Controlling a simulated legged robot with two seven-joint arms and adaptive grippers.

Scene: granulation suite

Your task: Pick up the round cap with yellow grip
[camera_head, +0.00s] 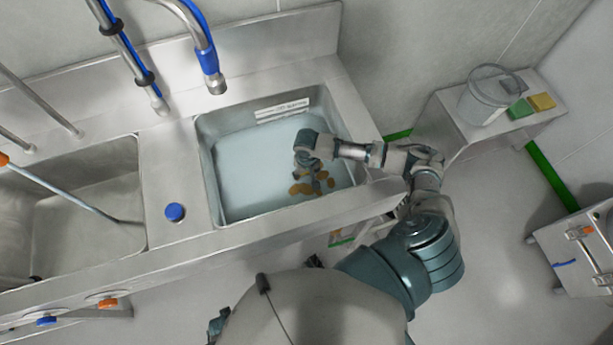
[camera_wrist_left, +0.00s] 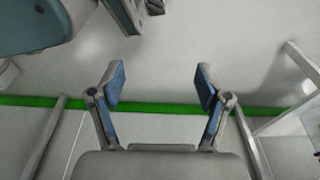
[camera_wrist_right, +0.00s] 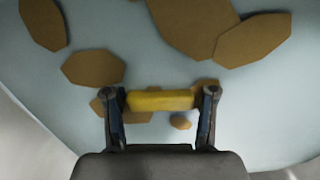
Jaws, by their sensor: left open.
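A yellow bar-shaped piece (camera_wrist_right: 160,101) spans the gap between the fingers of my right gripper (camera_wrist_right: 160,105) in the right wrist view. Both fingers appear to press on its ends. I cannot tell whether it is the grip of the round cap, as no round body shows under it. In the head view my right gripper (camera_head: 312,172) is down inside the right sink basin (camera_head: 235,185); the yellow piece is not clear there. A round blue cap-like piece (camera_head: 174,212) sits on the counter left of this basin. My left gripper (camera_wrist_left: 160,90) is open and empty above the floor.
Several brown patches (camera_wrist_right: 200,25) lie on the basin floor. A faucet (camera_head: 208,65) hangs behind the basin. A left basin (camera_head: 80,215) adjoins it. A side table (camera_head: 440,125) holds a clear bucket (camera_head: 480,100), a green block (camera_head: 520,109) and a yellow block (camera_head: 542,102).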

